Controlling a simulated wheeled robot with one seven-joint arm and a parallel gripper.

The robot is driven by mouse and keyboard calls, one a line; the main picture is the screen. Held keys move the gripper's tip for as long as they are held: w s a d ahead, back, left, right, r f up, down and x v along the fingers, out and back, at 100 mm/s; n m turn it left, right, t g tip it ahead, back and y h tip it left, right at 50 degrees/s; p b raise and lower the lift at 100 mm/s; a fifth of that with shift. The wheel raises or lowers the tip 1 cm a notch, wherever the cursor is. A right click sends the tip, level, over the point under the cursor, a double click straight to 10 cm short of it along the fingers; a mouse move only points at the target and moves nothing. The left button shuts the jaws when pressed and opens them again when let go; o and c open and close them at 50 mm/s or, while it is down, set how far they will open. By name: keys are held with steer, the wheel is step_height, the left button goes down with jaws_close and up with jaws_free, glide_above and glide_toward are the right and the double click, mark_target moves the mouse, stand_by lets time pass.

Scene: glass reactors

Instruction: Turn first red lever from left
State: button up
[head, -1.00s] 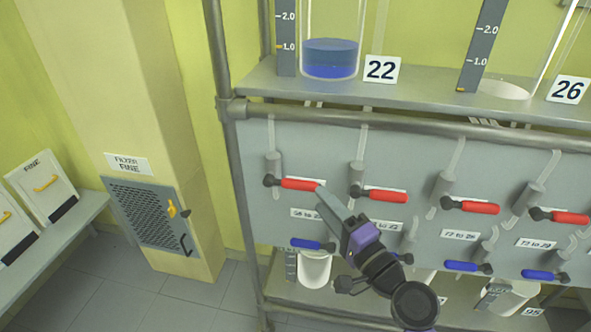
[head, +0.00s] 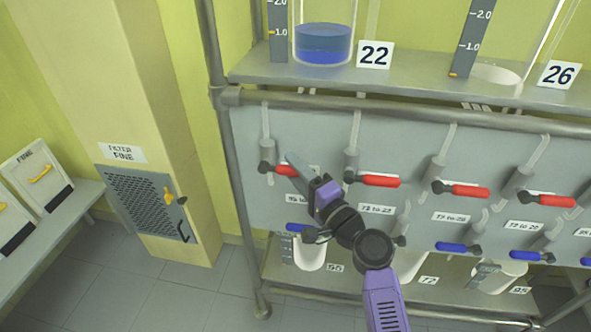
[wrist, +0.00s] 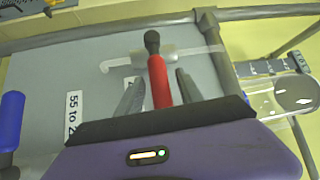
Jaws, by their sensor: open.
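The first red lever from the left (head: 285,170) sits on the grey panel (head: 400,140) in the head view, with its handle pointing right from a dark pivot. My gripper (head: 297,168) is at this lever and partly covers its right end. In the wrist view the red lever (wrist: 158,82) lies between the two fingers of my gripper (wrist: 157,88). The fingers are open, with a gap on both sides of the handle. Several other red levers, such as the second one (head: 380,181), point right along the same row.
A row of blue levers (head: 451,247) runs below the red ones. Glass vessels, one with blue liquid (head: 323,42), stand on the shelf above. A grey post (head: 225,140) stands left of the panel. White containers (head: 310,252) stand below.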

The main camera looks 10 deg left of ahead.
steer(key=shift+c, duration=0.2)
jaws_close()
stand_by(1.1)
